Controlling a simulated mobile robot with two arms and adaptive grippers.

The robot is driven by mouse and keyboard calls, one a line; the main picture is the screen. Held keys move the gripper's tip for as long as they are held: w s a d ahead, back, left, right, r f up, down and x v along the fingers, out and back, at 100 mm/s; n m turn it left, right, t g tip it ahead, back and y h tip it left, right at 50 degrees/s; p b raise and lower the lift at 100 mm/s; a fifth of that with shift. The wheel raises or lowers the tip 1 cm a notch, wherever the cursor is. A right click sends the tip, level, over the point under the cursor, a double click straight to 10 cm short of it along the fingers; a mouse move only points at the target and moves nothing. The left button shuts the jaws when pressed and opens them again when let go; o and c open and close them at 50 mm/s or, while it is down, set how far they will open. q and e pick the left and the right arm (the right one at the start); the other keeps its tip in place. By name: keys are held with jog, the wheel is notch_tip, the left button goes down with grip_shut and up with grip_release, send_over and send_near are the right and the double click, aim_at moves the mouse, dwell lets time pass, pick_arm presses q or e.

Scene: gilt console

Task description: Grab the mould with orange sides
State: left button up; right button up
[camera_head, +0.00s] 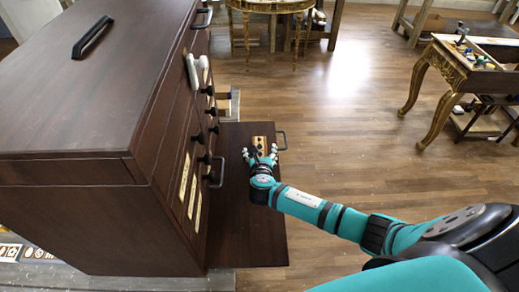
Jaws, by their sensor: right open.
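A small mould with orange-tan sides and dark round marks (259,141) lies on the pulled-out dark wooden board (250,225) of the cabinet. My right gripper (260,155) is open at the near edge of the mould, its fingers pointing at it. The fingers cover part of the mould's near side; I cannot tell whether they touch it. My left gripper is not in view.
The large dark cabinet (80,120) with several knobs and handles fills the left. A gilt console (440,70) stands at the upper right. Open wooden floor (370,150) lies right of the board.

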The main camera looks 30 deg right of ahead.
jog(key=c, duration=1.3)
jog(key=shift+c, duration=0.2)
jog(key=shift+r, duration=0.15)
